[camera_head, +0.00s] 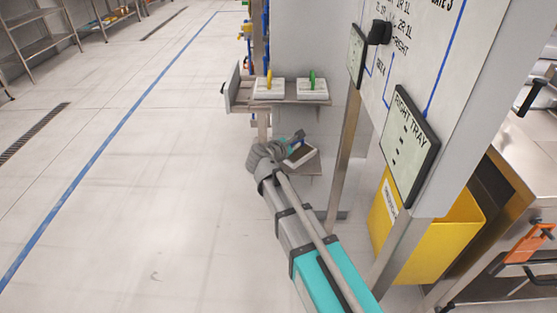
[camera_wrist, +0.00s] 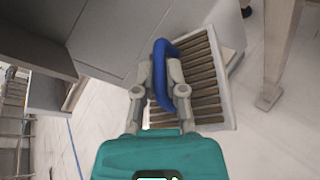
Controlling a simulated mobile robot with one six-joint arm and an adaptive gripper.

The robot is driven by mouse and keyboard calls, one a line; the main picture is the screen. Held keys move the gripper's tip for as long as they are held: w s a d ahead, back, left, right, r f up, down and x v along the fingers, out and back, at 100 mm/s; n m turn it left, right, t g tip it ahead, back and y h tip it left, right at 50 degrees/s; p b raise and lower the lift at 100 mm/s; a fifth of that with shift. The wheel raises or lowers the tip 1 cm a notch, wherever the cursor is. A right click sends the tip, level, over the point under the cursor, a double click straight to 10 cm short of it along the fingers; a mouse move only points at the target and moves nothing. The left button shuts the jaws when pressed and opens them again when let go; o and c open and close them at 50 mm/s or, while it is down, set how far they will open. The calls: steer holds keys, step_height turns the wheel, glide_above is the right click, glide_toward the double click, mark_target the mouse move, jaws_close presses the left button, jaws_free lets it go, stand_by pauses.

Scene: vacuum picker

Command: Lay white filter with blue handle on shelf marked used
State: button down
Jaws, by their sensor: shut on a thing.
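My gripper (camera_wrist: 160,82) is shut on the blue handle (camera_wrist: 162,52) of the white filter (camera_wrist: 236,45). The filter has a white frame and brown-grey slats, and it hangs tilted beyond my fingers in the wrist view. I cannot tell whether the filter touches that shelf. No label reading "used" is legible.
The upper shelf (camera_head: 282,101) holds one white filter with a yellow handle (camera_head: 268,80) and one with a green handle (camera_head: 312,79). A post and a yellow bin (camera_head: 435,238) stand to the right. The floor to the left is clear.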

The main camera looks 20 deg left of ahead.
steer(key=w+a+f, duration=0.1)
steer(key=w+a+b, duration=0.1)
steer(key=a, duration=0.1)
steer(key=shift+f, duration=0.4)
steer(key=shift+w+a+f+b, duration=0.3)
steer(key=shift+a+f+b, duration=0.15)
steer(key=shift+f+b, duration=0.35)
steer(key=shift+w+a+f+b, duration=0.3)
steer(key=shift+a+f+b, duration=0.2)
steer(key=shift+f+b, duration=0.25)
steer(key=shift+w+a+f+b, duration=0.3)
steer(key=shift+a+f+b, duration=0.15)
steer(key=shift+f+b, duration=0.3)
steer(key=shift+w+a+f+b, duration=0.15)
steer(key=shift+a+f+b, duration=0.1)
steer(key=shift+f+b, duration=0.15)
steer(key=shift+w+a+f+b, duration=0.1)
steer(key=shift+f+b, duration=1.45)
steer(key=shift+b, duration=0.1)
steer(key=c, duration=0.7)
jaws_free()
